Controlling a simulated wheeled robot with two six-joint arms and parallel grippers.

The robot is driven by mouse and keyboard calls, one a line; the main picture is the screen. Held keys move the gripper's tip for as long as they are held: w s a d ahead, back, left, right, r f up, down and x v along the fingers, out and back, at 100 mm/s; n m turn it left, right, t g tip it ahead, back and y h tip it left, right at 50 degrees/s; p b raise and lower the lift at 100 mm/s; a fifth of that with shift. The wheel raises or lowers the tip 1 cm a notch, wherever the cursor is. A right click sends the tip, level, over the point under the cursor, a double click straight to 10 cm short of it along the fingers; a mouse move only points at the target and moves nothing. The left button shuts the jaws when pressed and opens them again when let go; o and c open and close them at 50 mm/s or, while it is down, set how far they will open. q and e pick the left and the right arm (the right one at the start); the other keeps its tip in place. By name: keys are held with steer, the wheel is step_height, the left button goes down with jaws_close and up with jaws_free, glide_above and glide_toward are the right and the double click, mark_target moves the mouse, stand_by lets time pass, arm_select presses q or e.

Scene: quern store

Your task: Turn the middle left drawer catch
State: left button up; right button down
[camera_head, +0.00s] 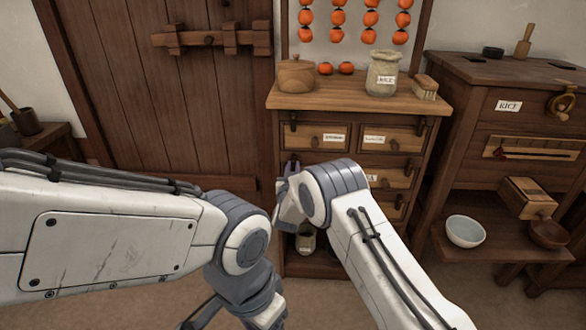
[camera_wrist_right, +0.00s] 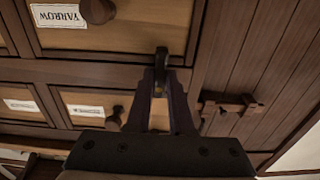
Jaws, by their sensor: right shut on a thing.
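A small wooden chest of drawers (camera_head: 355,104) stands against the back wall. My right gripper (camera_head: 291,172) is at its left edge, by the middle row. In the right wrist view, which is upside down, the fingers of my right gripper (camera_wrist_right: 159,88) are shut on a dark metal catch (camera_wrist_right: 161,56). The catch is on the frame beside the drawer labelled YARROW (camera_wrist_right: 150,25), the middle left drawer. That drawer is mostly hidden by my arm in the head view. My left gripper (camera_head: 208,314) is low in the head view, partly cut off; its jaws are unclear.
Above are the top drawers, with another catch (camera_head: 293,121) at the left. A lidded pot (camera_head: 296,75), a jar (camera_head: 383,73) and a brush (camera_head: 425,87) stand on top. A rice bin (camera_head: 508,125) is at the right, a plank door (camera_head: 165,100) at the left.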

steer(key=c, duration=0.8)
jaws_free()
steer(key=shift+s, duration=0.1)
steer(key=s+p, duration=0.1)
steer(key=s, duration=0.9)
steer(key=shift+s+a+p, duration=0.2)
steer(key=shift+a+p, duration=0.1)
steer(key=shift+p, duration=0.05)
